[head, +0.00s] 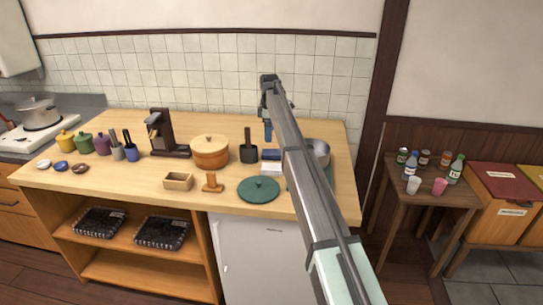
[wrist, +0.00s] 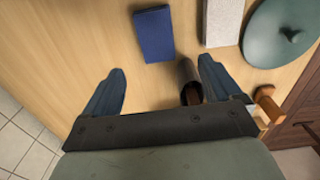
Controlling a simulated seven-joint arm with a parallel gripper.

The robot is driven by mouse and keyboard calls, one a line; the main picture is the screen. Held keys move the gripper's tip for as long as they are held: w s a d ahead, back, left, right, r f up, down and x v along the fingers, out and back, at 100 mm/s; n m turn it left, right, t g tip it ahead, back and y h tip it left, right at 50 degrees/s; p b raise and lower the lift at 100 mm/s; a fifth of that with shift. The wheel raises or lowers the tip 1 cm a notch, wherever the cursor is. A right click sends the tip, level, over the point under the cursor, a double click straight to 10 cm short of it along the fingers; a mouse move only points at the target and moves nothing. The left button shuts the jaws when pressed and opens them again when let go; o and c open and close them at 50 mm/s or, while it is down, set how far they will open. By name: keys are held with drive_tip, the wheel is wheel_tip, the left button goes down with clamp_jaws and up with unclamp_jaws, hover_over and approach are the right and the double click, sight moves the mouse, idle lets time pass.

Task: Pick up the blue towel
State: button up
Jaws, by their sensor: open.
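The blue towel (head: 271,154) is a small, dark blue folded rectangle lying flat on the wooden counter. In the wrist view it (wrist: 153,34) lies beyond my fingertips, roughly in line with the gap between them. My gripper (wrist: 161,66) is open, with its two blue fingers spread and no towel between them. In the head view my gripper (head: 268,132) points down above the counter behind the towel. The fingers do not touch the towel.
A light folded cloth (wrist: 222,22) lies beside the towel, with a green lid (wrist: 285,35) beyond. A dark upright holder (head: 248,153) stands left of the towel; a dark cylinder (wrist: 190,82) shows near my right finger. A wooden pot (head: 210,156) is farther left.

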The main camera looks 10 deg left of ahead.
sight(270, 152)
drive_tip(key=f, duration=1)
drive_tip(key=shift+w+d, duration=0.1)
drive_tip(key=shift+w, duration=0.15)
drive_tip(key=shift+c, duration=0.2)
drive_tip(key=c, duration=1.1)
